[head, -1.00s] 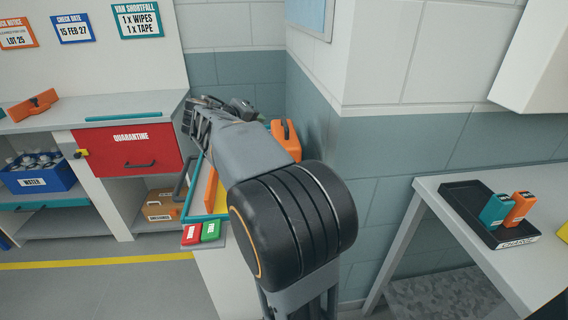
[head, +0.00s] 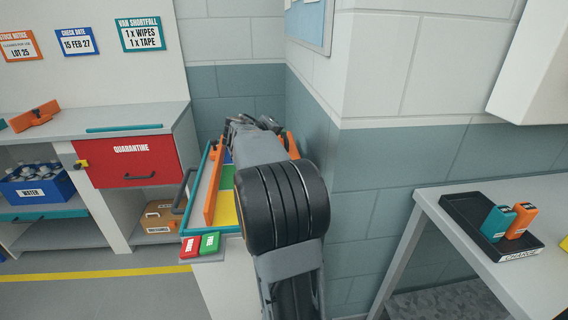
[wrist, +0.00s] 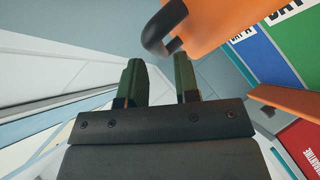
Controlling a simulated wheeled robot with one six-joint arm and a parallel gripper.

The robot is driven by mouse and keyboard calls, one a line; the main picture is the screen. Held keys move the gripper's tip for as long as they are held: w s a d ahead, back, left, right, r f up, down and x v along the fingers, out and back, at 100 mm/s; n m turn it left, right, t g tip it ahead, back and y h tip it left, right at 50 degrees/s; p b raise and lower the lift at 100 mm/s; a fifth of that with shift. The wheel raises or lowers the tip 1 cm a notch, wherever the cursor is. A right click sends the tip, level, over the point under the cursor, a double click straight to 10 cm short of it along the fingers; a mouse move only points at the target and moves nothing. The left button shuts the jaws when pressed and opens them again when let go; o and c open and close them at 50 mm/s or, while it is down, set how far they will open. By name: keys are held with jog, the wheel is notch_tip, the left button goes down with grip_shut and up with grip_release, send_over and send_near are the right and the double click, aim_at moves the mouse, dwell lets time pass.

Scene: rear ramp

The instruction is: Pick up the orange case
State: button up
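The orange case (head: 291,145) stands on the tray unit by the wall corner in the head view, mostly hidden behind my arm. In the wrist view the orange case (wrist: 225,35) fills the upper right, and its dark curved handle (wrist: 155,42) reaches in above my fingertips. My gripper (wrist: 158,78) is open, with a clear gap between its two fingers and nothing in it. The handle is just beyond the fingers, nearer the right one; I cannot tell the exact distance. In the head view the gripper's fingertips are hidden by my arm.
The tray unit (head: 186,222) has an orange divider (head: 213,188) and coloured panels; red and green blocks (head: 209,243) sit at its front. The wall corner (head: 335,150) is close on the right. A red quarantine drawer (head: 128,162) is left. A charge tray (head: 470,220) holds teal and orange packs.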

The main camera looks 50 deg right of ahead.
jog(key=x, duration=0.3)
grip_shut()
dwell(1.3)
jog(key=shift+r, duration=0.15)
